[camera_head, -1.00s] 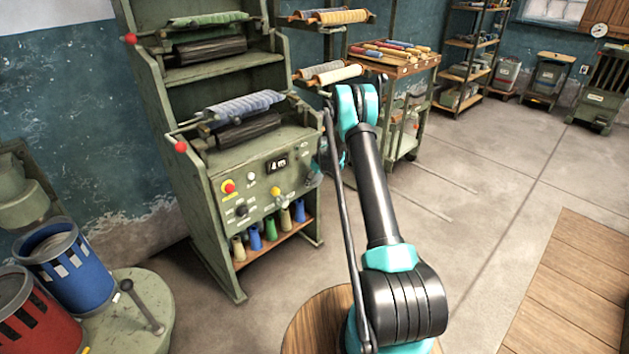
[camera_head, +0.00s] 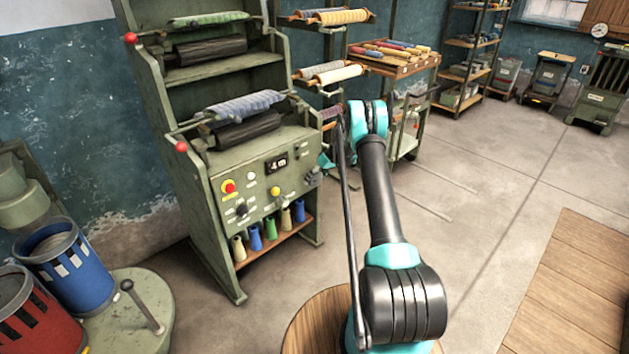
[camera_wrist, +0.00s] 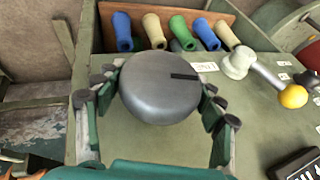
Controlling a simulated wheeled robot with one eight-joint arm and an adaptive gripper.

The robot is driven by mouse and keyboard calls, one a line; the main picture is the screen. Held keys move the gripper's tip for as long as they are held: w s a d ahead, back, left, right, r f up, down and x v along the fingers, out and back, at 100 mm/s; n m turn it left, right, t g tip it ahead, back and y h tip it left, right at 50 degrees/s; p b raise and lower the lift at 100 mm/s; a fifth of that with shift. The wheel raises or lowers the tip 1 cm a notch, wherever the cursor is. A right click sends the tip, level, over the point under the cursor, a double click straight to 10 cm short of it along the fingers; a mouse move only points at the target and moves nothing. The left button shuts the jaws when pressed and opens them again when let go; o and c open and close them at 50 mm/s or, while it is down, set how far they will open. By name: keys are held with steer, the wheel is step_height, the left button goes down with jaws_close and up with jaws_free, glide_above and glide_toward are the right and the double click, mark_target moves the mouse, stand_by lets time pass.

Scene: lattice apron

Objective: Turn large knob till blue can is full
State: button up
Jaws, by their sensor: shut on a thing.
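The large knob (camera_wrist: 160,88) is a grey round disc with a dark line on its face pointing right in the wrist view. My gripper (camera_wrist: 158,100) is closed around it, with jointed dark-tipped fingers at its left and right sides. In the head view the gripper is largely hidden by my arm, near the right end of the machine's panel. The blue can (camera_head: 68,270) stands upright at the left, with pale slots in its side and grey material visible inside its rim. How full it is cannot be told exactly.
The green machine (camera_head: 215,225) has a display (camera_head: 277,163), red button (camera_head: 229,187) and colored spools below. In the wrist view a yellow-tipped lever (camera_wrist: 292,96) sits right of the knob. A red can (camera_head: 40,325) stands in front of the blue one.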

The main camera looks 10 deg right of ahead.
steer(key=shift+m+g+y, duration=0.4)
steer(key=shift+g+y, duration=0.7)
steer(key=shift+y, duration=0.6)
steer(key=o, duration=1.2)
steer(key=v, duration=1.2)
